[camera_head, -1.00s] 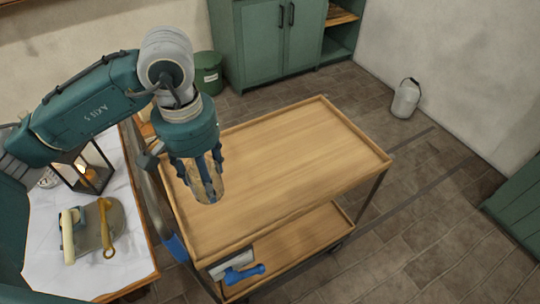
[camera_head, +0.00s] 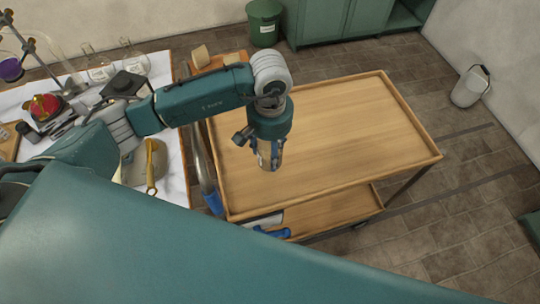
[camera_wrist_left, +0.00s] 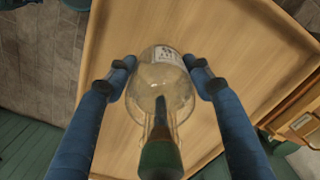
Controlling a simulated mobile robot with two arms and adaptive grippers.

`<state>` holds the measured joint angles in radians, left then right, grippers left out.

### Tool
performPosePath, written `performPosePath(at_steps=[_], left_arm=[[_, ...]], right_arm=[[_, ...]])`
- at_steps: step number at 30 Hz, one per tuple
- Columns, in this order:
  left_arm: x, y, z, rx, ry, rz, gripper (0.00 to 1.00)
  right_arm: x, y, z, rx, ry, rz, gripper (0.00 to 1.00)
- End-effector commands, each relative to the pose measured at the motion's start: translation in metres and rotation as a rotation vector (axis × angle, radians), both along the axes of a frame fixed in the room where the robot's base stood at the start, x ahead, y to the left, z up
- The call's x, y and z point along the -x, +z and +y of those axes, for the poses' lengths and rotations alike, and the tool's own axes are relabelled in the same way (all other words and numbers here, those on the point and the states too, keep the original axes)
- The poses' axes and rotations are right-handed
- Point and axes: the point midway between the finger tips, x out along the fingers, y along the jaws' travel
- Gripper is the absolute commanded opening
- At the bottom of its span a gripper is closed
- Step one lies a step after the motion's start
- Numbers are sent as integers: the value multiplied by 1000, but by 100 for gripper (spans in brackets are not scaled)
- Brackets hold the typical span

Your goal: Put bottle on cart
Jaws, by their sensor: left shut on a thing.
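My left gripper (camera_head: 268,154) points down over the top of the wooden two-tier cart (camera_head: 350,130). It is shut on a clear glass bottle, which shows between the two blue fingers in the left wrist view (camera_wrist_left: 162,80). The bottle has a white label and a dark green cap nearest the camera. In the head view, the fingers and wrist mostly hide the bottle (camera_head: 266,160). I cannot tell whether its base touches the cart top. The cart top also fills much of the wrist view (camera_wrist_left: 230,45) and looks otherwise bare. My right gripper is not in view.
A white-covered table (camera_head: 172,160) with glassware and tools stands left of the cart. The cart's lower shelf (camera_head: 330,212) holds a blue-handled tool (camera_head: 272,231). A green bin (camera_head: 264,22), green cabinet (camera_head: 335,18) and pale canister (camera_head: 469,87) stand behind.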

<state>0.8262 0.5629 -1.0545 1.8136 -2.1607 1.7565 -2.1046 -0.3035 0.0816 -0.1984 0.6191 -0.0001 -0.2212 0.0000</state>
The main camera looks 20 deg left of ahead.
Motion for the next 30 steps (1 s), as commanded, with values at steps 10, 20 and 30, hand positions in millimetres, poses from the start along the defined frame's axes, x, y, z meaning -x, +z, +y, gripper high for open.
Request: performPosePath(at_steps=[10, 20, 30], left_arm=[[0, -41, 0, -1, 1, 1, 10], [0, -44, 0, 0, 0, -1, 10], [1, -45, 0, -1, 0, 1, 70]], right_arm=[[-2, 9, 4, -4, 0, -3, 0], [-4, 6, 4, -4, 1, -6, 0], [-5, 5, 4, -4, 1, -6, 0]])
